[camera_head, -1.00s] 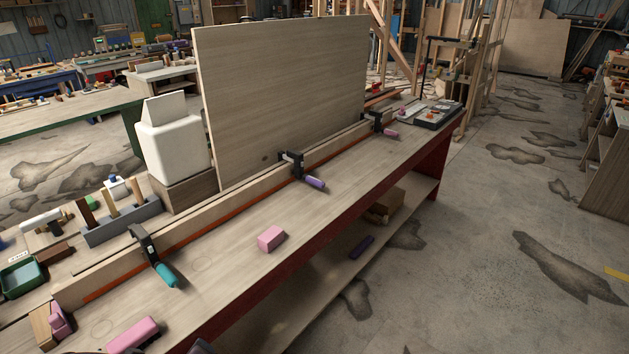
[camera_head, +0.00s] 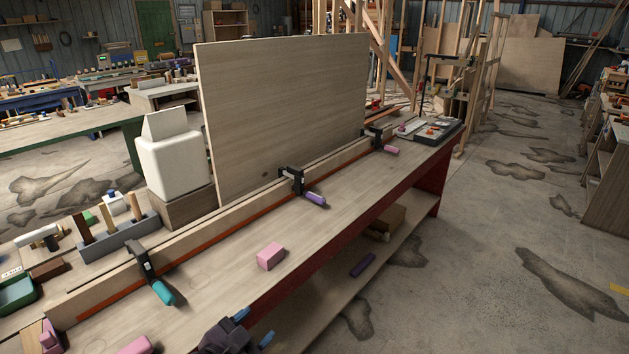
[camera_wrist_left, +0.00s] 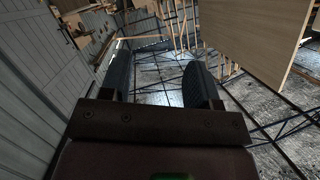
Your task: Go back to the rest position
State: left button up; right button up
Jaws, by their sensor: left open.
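My left gripper (camera_head: 252,327) shows at the bottom of the head view, dark with blue fingertips, beside the front edge of the workbench (camera_head: 210,270). In the left wrist view my left gripper (camera_wrist_left: 159,84) has its two dark fingers apart, with nothing between them. The nearest thing to it on the bench is a pink block (camera_head: 270,256), which stands apart from it. My right gripper is not in view.
A wooden strip along the bench holds a teal-handled clamp (camera_head: 150,270) and a purple-handled clamp (camera_head: 301,184). A large upright panel (camera_head: 285,115) stands behind. Another pink block (camera_head: 137,345) lies at the near edge. The floor (camera_head: 470,270) at right is clear.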

pick_arm(q)
jog(key=s+a+f+n+g+y+b, duration=0.1)
jog(key=s+a+f+n+y, duration=0.6)
jog(key=s+a+f, duration=0.9)
jog(key=n, duration=0.2)
jog(key=shift+s+n+g, duration=0.25)
jog(key=shift+n+g, duration=0.05)
jog(key=shift+f, duration=0.1)
